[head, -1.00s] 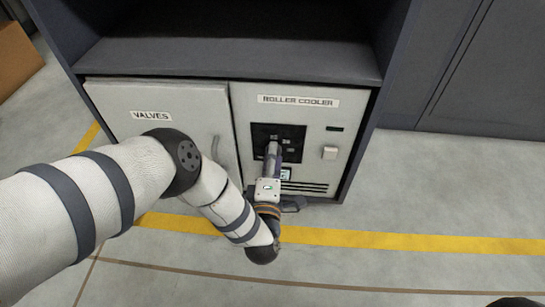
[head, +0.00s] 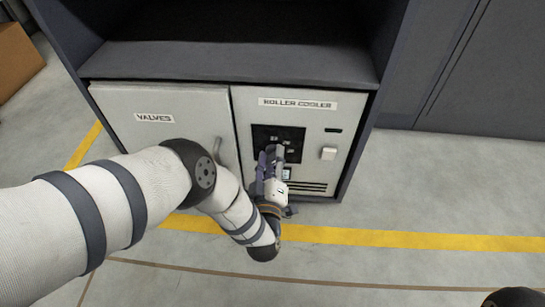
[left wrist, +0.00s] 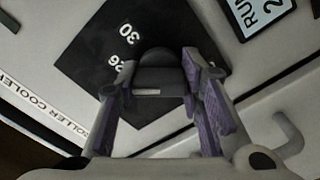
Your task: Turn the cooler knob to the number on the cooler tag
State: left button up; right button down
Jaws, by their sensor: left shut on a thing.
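The roller cooler panel (head: 312,120) is a light grey door with a black square dial plate (head: 262,134). My left gripper (head: 272,154) is at the dial, its two fingers shut on the dark round knob (left wrist: 160,72), which shows between them in the left wrist view. A pale mark lies on the knob's near side. The dial plate (left wrist: 92,62) shows the numbers 30 and 26; other numbers are hidden by knob and fingers. The cooler tag (left wrist: 262,14) is pale blue and cut off, with "RUN" and a 2 readable. My right gripper is not in view.
The valves door (head: 165,150) with its handle is left of the cooler panel. A white switch (head: 328,153) and dark vent slots are right of and below the dial. A yellow floor line (head: 400,239) runs in front; the floor at right is clear.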

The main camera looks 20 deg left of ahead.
pick_arm(q)
jog(key=shift+m, duration=0.6)
jog(key=o, duration=1.2)
jog(key=shift+c, duration=0.2)
jog(key=v, duration=1.2)
